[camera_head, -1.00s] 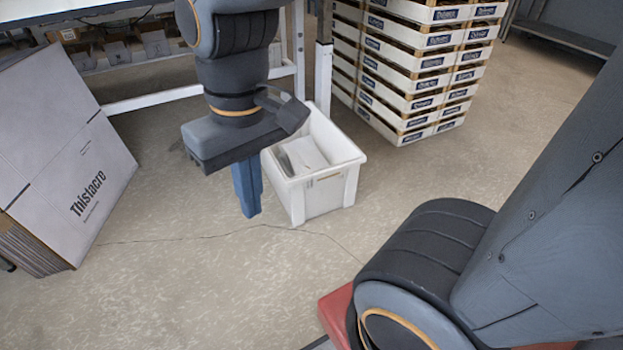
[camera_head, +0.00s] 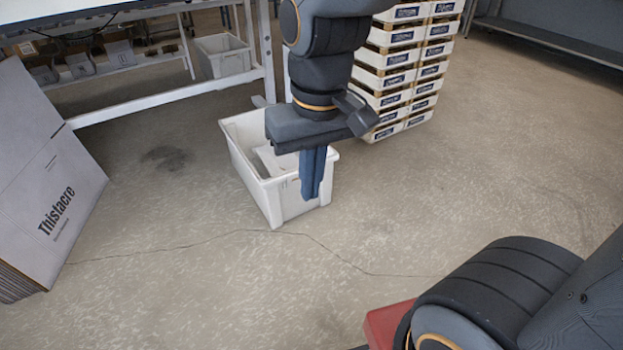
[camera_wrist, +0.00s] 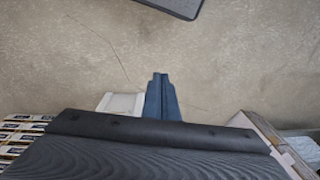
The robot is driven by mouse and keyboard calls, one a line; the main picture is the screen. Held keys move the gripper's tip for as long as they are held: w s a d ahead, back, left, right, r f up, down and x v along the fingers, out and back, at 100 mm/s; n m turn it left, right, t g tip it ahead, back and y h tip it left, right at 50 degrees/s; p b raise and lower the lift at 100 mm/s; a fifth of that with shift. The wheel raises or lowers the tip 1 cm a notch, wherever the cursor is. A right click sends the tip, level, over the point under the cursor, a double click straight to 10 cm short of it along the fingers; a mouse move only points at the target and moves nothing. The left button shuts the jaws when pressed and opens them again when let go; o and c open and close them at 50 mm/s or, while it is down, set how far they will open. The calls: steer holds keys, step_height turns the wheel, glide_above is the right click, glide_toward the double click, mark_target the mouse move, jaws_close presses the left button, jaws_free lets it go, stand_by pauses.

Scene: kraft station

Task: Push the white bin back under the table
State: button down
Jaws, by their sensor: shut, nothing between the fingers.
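The white bin (camera_head: 242,165) stands upright on the floor in the head view, in front of the table (camera_head: 165,97) and clear of its frame. It holds something pale and flat. My gripper (camera_head: 312,196) is shut and empty, pointing down at the bin's near right side. It overlaps the bin in the picture; I cannot tell whether it touches. In the wrist view my gripper (camera_wrist: 160,76) shows beside part of the white bin (camera_wrist: 118,104), whose rest is hidden by my wrist.
Another white bin (camera_head: 222,56) stands under the table. Stacked white crates (camera_head: 412,75) stand behind my arm at the right. Flattened cardboard boxes (camera_head: 45,170) lean at the left. The floor in front and at the right is clear.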

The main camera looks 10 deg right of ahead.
steer(key=w+d+f+m+t+b, duration=0.35)
steer(key=w+f, duration=0.65)
steer(key=w, duration=0.4)
steer(key=w+d+f+m+t+b, duration=0.2)
steer(key=w+f+b, duration=0.2)
steer(key=w+f, duration=0.8)
steer(key=w+d+f+m+t+b, duration=0.25)
steer(key=w+f, duration=0.55)
steer(key=w, duration=0.8)
steer(key=w+d+f+m+t+y+b, duration=0.1)
steer(key=w+d+f+m+t+b, duration=0.15)
steer(key=f, duration=0.65)
steer(key=w+d+f+m+t+y+b, duration=0.1)
steer(key=w+d+f+t+y+b, duration=0.2)
steer(key=f, duration=0.7)
steer(key=s+d+f+m+t+b, duration=0.1)
steer(key=s+d+f+m+b, duration=0.15)
steer(key=f, duration=0.55)
steer(key=s+d+f+m+t+b, duration=0.1)
steer(key=s+f+m+t+b, duration=0.2)
steer(key=f, duration=0.5)
steer(key=w+a+b, duration=0.2)
steer(key=w+b, duration=0.1)
steer(key=w, duration=0.3)
steer(key=w+a+g+b, duration=0.1)
steer(key=w+a+b, duration=0.1)
steer(key=w+b, duration=0.2)
steer(key=shift+w+a+y, duration=0.3)
steer(key=shift+w+a, duration=0.05)
steer(key=shift+w, duration=0.6)
